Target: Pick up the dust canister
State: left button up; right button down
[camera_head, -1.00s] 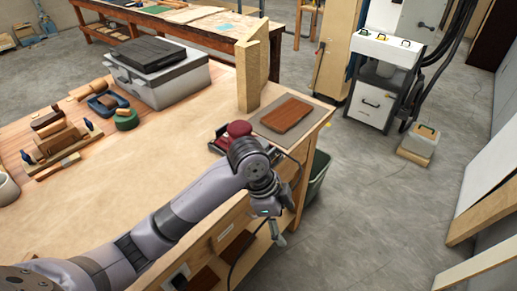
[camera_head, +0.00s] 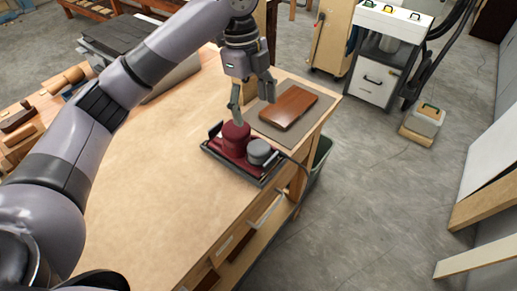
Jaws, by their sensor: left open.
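A dark red sander (camera_head: 233,140) with a rounded top sits in a shallow black tray (camera_head: 216,153) near the bench's right edge. A short grey round canister (camera_head: 260,152), which looks like the dust canister, stands at the sander's right side. My left gripper (camera_head: 252,108) is open and empty, pointing down just above and behind the sander. Its left finger is close to the red top; I cannot tell whether they touch. My right gripper is not in view.
A brown wooden board (camera_head: 288,107) lies on a grey mat (camera_head: 262,124) behind the sander. A black cable runs off the tray's right side. The bench top (camera_head: 150,200) in front is clear. A grey case (camera_head: 172,78) stands behind my arm.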

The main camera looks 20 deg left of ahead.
aim_at(259, 147)
pick_arm(q)
jog(key=f, duration=0.6)
jog(key=shift+d+p, duration=0.2)
jog(key=shift+p, duration=0.15)
jog(key=shift+d+f, duration=0.2)
jog(key=shift+f, duration=0.95)
jog(key=shift+s+f, duration=0.1)
jog(key=shift+f, duration=0.15)
jog(key=f, duration=0.2)
jog(key=f+p, duration=0.1)
jog(key=shift+d+f, duration=0.2)
jog(key=shift+f, duration=0.15)
jog(key=shift+f+p, duration=0.3)
jog(key=shift+f, duration=0.05)
jog(key=shift+s+d+f, duration=0.1)
jog(key=shift+f, duration=0.1)
jog(key=shift+c, duration=0.6)
jog(key=c, duration=1.3)
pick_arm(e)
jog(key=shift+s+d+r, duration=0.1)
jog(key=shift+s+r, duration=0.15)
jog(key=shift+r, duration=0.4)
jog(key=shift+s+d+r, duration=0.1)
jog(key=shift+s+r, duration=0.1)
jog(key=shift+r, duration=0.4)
